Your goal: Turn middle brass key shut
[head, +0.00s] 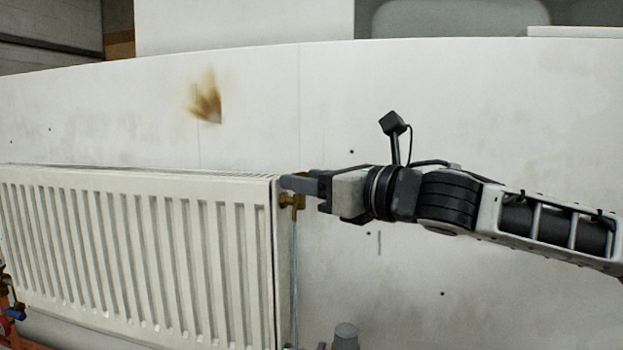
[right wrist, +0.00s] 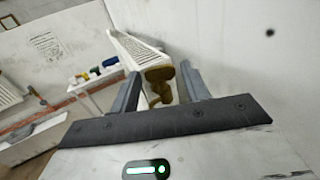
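A white ribbed radiator (head: 140,255) fills the left of the head view. A brass key (head: 293,201) sits at its upper right end, partly covered by my right gripper (head: 284,184). In the right wrist view the brass key (right wrist: 159,84) shows between the two grey fingers of my right gripper (right wrist: 160,72). The fingers are apart, with a gap on each side of the brass. The radiator's end (right wrist: 140,50) lies beyond it. I cannot tell whether this key is the middle one. My left gripper is not in view.
A pale wall (head: 400,110) with a brown scorch mark (head: 207,97) stands behind the radiator. A thin pipe (head: 295,270) runs down below the key. A grey cylinder (head: 345,336) shows at the bottom edge. Small coloured items (right wrist: 95,73) lie on a white surface at left.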

